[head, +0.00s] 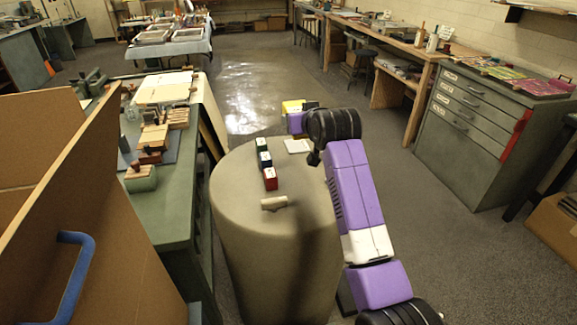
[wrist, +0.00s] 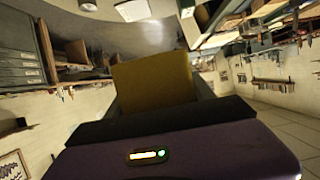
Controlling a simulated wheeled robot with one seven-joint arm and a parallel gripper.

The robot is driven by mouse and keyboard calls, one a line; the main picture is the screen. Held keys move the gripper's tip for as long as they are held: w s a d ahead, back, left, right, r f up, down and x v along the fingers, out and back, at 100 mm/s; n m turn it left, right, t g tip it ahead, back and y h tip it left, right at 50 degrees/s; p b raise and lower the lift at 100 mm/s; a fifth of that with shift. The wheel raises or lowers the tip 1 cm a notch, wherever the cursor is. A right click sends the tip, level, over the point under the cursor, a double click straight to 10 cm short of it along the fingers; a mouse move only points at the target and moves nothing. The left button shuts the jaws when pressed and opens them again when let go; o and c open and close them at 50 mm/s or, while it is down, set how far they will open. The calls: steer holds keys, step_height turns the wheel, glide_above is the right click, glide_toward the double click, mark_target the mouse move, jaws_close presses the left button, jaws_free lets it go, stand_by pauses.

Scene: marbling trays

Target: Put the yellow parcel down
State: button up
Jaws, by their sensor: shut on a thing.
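The yellow parcel (wrist: 152,80) is in my gripper (wrist: 155,100), which is shut on it. In the wrist view the parcel stands up from between the dark jaws. In the head view the parcel (head: 293,106) shows as a small yellow patch at the far end of my purple arm. My gripper (head: 300,112) holds it above the far side of the round grey-brown table (head: 238,225). My arm's dark wrist hides part of the gripper and parcel.
On the round table stand a green block (head: 261,145), a dark blue block (head: 265,160) and a red block (head: 270,179) in a row. A pale flat pad (head: 298,146) lies near the far edge. A small beige roller-like piece (head: 274,203) lies nearer. The table's front is bare.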

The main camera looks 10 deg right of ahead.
mark_target(298, 177)
step_height(298, 177, down, 17)
steer(key=shift+f, duration=0.1)
stand_by(0.4)
steer(key=shift+f, duration=0.15)
steer(key=o, duration=1.7)
steer(key=shift+o, duration=0.2)
